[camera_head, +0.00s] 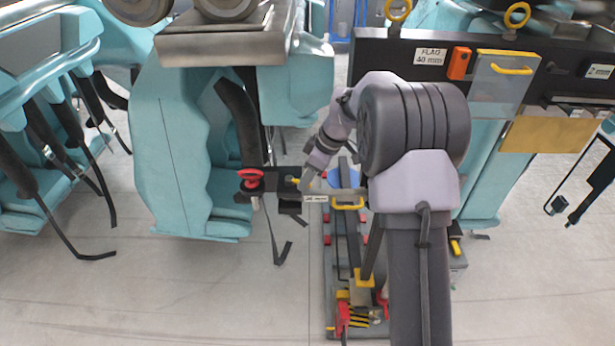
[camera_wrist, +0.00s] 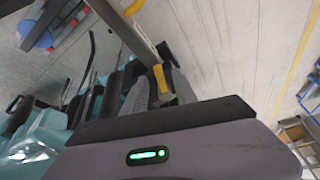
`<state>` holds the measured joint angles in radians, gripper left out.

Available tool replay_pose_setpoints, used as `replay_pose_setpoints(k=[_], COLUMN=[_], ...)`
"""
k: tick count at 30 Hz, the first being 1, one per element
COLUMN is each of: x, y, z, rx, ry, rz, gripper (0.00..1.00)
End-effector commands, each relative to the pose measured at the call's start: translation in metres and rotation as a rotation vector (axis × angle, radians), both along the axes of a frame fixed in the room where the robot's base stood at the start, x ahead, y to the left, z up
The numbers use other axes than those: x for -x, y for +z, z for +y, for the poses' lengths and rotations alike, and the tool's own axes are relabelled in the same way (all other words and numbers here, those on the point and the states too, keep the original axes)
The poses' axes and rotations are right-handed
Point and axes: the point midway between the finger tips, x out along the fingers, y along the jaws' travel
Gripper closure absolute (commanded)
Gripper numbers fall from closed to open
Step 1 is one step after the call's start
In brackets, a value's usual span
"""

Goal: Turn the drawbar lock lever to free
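In the head view a red knob-like handle (camera_head: 251,178) sits on a dark bar left of my gripper. A small yellow piece (camera_head: 293,180) is on the same bar, close to my gripper. I cannot tell for sure which of these is the drawbar lock lever; no lever label is readable.
Teal seats (camera_head: 185,150) flank on the left. A dark board with "FLAG 40 mm" (camera_head: 430,57) is upper right. Open floor (camera_head: 150,290) lies lower left.

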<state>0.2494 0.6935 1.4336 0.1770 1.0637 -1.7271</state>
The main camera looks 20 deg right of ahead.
Motion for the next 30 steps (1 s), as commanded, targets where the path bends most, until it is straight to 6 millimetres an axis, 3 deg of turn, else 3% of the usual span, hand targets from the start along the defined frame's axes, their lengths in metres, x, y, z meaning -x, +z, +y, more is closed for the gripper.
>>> replay_pose_setpoints(k=[5,12,18,23,30], x=[0.003,0.021,0.034,0.039,0.041], y=[0.016,0.091,0.141,0.159,0.161], z=[-0.005,-0.029,-0.046,-0.052,-0.053], rx=[0.0,0.002,0.001,0.001,0.0], ry=[-0.001,-0.002,-0.002,0.0,0.0], rz=[-0.002,-0.004,-0.002,-0.002,0.0], gripper=[0.66,0.66,0.66,0.66,0.66])
